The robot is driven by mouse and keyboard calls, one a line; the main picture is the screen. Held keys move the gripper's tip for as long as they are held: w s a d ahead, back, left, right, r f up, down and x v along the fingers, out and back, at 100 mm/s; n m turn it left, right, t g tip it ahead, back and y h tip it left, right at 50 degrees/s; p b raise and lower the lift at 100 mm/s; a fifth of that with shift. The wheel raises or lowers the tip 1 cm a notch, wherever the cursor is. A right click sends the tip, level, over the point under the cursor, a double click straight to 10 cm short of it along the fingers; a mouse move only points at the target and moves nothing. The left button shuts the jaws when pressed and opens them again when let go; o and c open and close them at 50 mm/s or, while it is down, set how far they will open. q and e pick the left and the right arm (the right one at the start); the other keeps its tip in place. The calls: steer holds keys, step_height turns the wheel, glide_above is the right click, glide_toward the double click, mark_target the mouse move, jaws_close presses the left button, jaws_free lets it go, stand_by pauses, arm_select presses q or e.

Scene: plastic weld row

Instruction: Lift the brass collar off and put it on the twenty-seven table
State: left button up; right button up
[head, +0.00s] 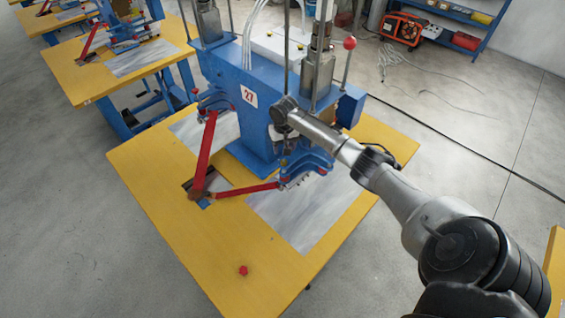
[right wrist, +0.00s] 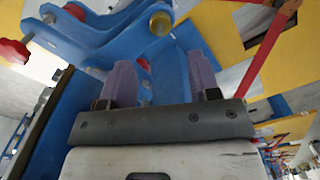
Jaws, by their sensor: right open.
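The brass collar (right wrist: 160,23) is a small yellowish ring at the end of a blue bracket in the right wrist view. My right gripper (right wrist: 162,62) is open, with its two purple-grey fingers apart and pointing toward the bracket. The collar lies beyond the fingertips, apart from them, and nothing is visibly held. In the head view my right arm reaches from the right to the blue machine marked 27, and the fingers are hard to make out there. The yellow twenty-seven table (head: 150,205) stands under that machine. My left gripper is not in view.
Red bars (head: 206,150) and grey plates (head: 305,215) are on the table. A red knob (head: 243,270) lies near its front edge, with bare yellow surface around it. A second machine table (head: 85,85) stands behind left. A blue shelf (head: 465,20) is at the back right.

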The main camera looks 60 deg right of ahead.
steer(key=shift+w+f, duration=0.2)
steer(key=shift+f, duration=3.3)
steer(key=shift+c, duration=0.5)
steer(key=c, duration=0.8)
steer(key=shift+r, duration=1.5)
steer(key=shift+s+r, duration=0.25)
steer(key=s+a, duration=0.1)
steer(key=s, duration=0.4)
steer(key=s+a, duration=0.1)
steer(key=s, duration=0.5)
steer(key=s+a, duration=0.2)
steer(key=s, duration=0.4)
steer(key=shift+p, duration=0.35)
